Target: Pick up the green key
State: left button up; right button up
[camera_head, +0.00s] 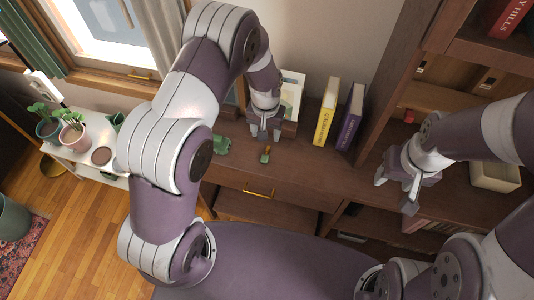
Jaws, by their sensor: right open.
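A small green and orange-brown item (265,154), perhaps the green key, lies on the brown wooden cabinet top near its front edge. A larger green object (222,144) lies to its left; its exact shape is too small to tell. My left gripper (265,132) points down just behind the small item, with its fingers apart and nothing seen between them. My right gripper (396,193) is open and empty, in front of the shelf unit at the right, well away from both green things.
A yellow book (326,112) and a purple book (350,117) stand on the cabinet top, right of my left gripper. A picture frame (292,92) stands behind it. Potted plants (72,133) are on a white stand at left. A tall bookshelf (395,70) bounds the right.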

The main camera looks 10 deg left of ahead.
pick_arm(q)
jog(key=p, duration=0.1)
send_over(266, 154)
jog(key=f, duration=0.6)
jog(key=shift+w+a, duration=0.15)
jog(key=shift+w, duration=0.15)
jog(key=f+p, duration=0.1)
jog(key=s+f+p, duration=0.1)
jog(key=f, duration=0.1)
jog(key=shift+d, duration=0.2)
notch_tip(266, 154, down, 3)
jog(key=shift+w+r, duration=0.1)
jog(key=shift+r, duration=0.1)
jog(key=shift+w+f, duration=0.1)
jog(key=shift+f, duration=0.05)
grip_shut()
pick_arm(e)
jog(key=r, duration=0.3)
jog(key=shift+w+a, duration=0.15)
jog(key=shift+w, duration=0.25)
